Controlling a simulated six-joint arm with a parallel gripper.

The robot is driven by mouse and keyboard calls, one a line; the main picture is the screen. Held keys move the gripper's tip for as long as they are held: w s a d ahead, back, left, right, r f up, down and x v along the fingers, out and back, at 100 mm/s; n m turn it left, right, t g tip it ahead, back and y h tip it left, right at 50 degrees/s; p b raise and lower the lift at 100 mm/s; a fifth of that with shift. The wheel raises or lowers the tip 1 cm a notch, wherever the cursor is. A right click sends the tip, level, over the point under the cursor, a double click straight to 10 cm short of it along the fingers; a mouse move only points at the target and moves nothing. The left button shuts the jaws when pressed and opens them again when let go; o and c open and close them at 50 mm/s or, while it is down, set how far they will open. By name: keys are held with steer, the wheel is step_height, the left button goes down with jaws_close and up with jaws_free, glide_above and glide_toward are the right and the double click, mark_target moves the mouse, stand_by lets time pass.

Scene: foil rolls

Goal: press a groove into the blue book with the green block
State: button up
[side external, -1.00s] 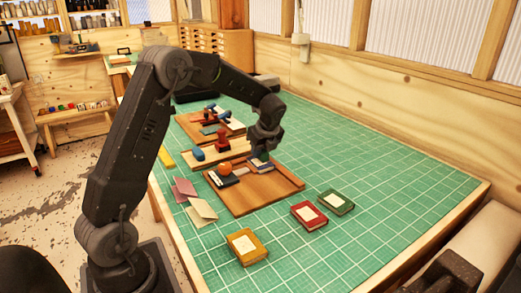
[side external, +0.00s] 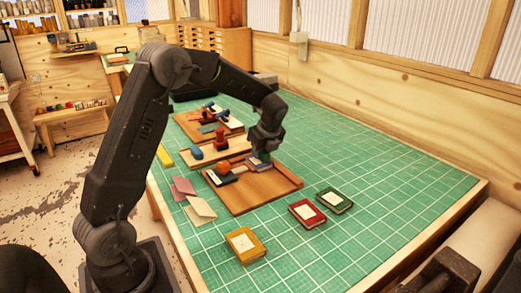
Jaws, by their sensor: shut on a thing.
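My gripper (side external: 264,152) points down over the far part of the wooden board (side external: 262,193). It is shut on a small dark green block, which is mostly hidden by the fingers. The blue book (side external: 261,166) lies on the board right under my gripper, and its near part shows with a pale area on it. The block appears to be at the book's top surface, but I cannot tell whether it touches. No groove can be made out at this size.
An orange-knobbed tool (side external: 223,169) on a dark base sits left of the book. A red book (side external: 307,213), a green book (side external: 334,201) and a yellow book (side external: 245,246) lie on the green mat (side external: 400,185). More boards with tools stand behind. The mat's right side is clear.

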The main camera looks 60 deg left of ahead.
steer(key=shift+d, duration=0.85)
stand_by(0.3)
steer(key=shift+a, duration=0.15)
steer(key=shift+a+f, duration=0.1)
steer(key=shift+a, duration=0.2)
steer(key=shift+a, duration=1.2)
stand_by(0.5)
steer(key=shift+d, duration=1.7)
stand_by(0.5)
steer(key=shift+s+a, duration=0.1)
steer(key=shift+a, duration=1.2)
steer(key=shift+a, duration=0.4)
stand_by(0.7)
